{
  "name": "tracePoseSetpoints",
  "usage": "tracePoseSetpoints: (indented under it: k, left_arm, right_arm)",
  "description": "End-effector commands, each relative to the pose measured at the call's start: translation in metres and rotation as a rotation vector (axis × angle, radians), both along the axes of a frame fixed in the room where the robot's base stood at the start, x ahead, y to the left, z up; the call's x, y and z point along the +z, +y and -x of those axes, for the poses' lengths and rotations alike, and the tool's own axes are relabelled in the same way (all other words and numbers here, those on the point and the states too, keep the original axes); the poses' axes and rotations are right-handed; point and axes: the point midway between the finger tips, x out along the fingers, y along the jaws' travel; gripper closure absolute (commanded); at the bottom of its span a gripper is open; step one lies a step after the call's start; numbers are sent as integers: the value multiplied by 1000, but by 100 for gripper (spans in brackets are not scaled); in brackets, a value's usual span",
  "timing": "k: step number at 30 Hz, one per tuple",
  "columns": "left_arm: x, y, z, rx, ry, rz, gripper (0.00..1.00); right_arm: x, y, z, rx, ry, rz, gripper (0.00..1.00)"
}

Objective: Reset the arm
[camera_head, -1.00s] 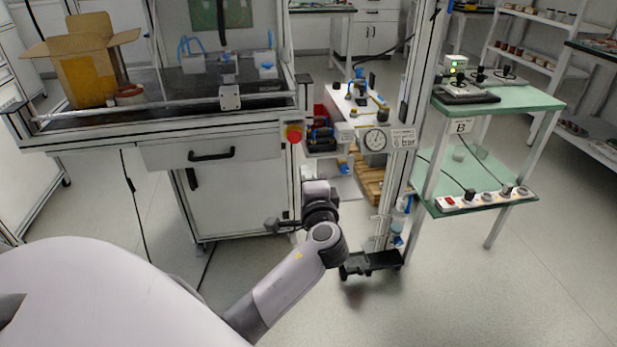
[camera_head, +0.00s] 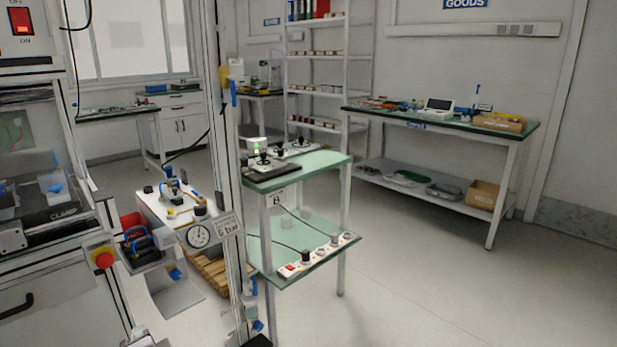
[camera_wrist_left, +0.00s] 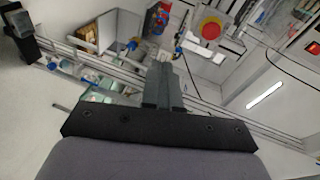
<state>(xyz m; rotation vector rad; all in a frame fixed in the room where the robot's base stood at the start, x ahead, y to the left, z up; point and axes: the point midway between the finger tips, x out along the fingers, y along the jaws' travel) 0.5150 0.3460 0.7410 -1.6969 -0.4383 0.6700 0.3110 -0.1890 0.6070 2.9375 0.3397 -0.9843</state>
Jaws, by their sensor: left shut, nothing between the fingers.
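My left gripper (camera_wrist_left: 163,84) shows in the left wrist view, reaching up from the dark mount at the bottom of the picture. Its two dark fingers are together, with nothing between them. In the head view only a small pale part, probably of my left arm, shows at the bottom edge below the red stop button (camera_head: 103,259); the fingers cannot be made out there. The same kind of red button on yellow (camera_wrist_left: 210,28) appears beyond the fingers in the wrist view. My right gripper is in neither view.
The test cabinet (camera_head: 55,285) stands at the left. Beside it are an upright post with a pressure gauge (camera_head: 198,236) and a green two-level table (camera_head: 300,170). A long workbench (camera_head: 440,122) stands further back right. The floor (camera_head: 430,285) at the right is open.

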Motion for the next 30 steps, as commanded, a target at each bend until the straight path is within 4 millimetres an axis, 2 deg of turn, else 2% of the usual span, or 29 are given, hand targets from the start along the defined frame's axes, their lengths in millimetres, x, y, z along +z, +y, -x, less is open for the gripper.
tracePoseSetpoints:
  k: [1, 3, 6, 10, 14, 20, 21, 27, 30]
  left_arm:
    - [-26, -11, 14, -44, 25, 92, 100]
    - [-57, -29, 34, -105, 46, 242, 100]
    - [-92, -56, 66, -168, 69, 464, 100]
    - [-122, -93, 112, -213, 85, 760, 100]
    - [-135, -123, 155, -214, 84, 1035, 100]
    - [-134, -157, 211, -154, 59, 1406, 100]
    - [-115, -156, 207, -160, 51, 1395, 100]
    - [-79, -151, 208, -160, 49, 1374, 100]
    - [-60, -149, 210, -159, 47, 1366, 100]
  right_arm:
    - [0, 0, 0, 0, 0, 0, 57]
    - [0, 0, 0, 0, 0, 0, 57]
    - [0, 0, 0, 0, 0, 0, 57]
    - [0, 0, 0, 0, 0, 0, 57]
    - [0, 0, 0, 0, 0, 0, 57]
    - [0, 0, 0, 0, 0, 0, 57]
    - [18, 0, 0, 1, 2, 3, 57]
    - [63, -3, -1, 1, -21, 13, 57]
    - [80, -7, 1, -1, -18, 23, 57]
